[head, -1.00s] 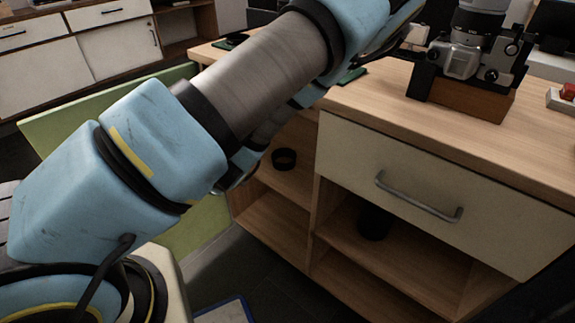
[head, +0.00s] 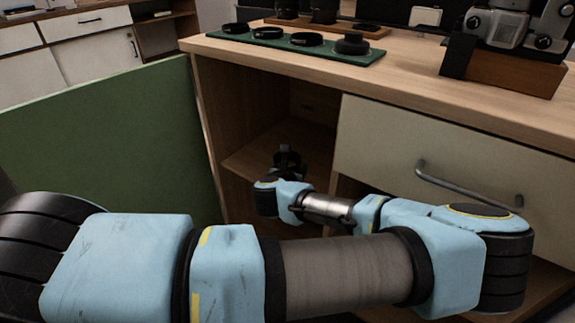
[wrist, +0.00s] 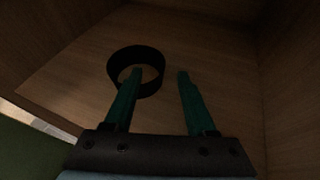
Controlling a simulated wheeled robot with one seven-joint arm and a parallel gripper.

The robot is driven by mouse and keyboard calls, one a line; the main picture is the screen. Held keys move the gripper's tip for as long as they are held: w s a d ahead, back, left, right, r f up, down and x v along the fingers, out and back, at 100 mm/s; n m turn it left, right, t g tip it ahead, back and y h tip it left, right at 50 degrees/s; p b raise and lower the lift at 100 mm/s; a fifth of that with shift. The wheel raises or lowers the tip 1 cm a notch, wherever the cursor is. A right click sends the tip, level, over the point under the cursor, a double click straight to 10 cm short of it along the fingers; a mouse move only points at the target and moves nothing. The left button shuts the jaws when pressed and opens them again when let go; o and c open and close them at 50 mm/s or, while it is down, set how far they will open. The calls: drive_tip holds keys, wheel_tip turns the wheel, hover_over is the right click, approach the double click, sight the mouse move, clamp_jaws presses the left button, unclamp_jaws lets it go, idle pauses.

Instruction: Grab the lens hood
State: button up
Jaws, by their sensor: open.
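The lens hood is a black ring (wrist: 134,51) on the wooden shelf inside the open cabinet compartment, left of centre in the wrist view. My gripper (wrist: 160,74) is open, with two green fingers pointing into the compartment. The left finger overlaps the ring's near wall and its tip shows against the ring's opening; I cannot tell if it is inside or above it. The right finger is outside the ring, to its right, with a gap. In the head view my gripper (head: 287,158) is at the compartment, and I cannot make out the hood there.
Wooden compartment walls stand close around my gripper, and the shelf (wrist: 215,75) is otherwise bare. A drawer (head: 400,145) is to the right. A green panel (head: 110,150) stands left of the opening. On the countertop are a green mat (head: 275,43) with several black rings and a camera (head: 495,25).

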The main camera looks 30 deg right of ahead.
sight(299, 160)
drive_tip(key=shift+b+x, duration=0.45)
drive_tip(key=shift+x, duration=2.5)
drive_tip(key=shift+a, duration=0.1)
clamp_jaws()
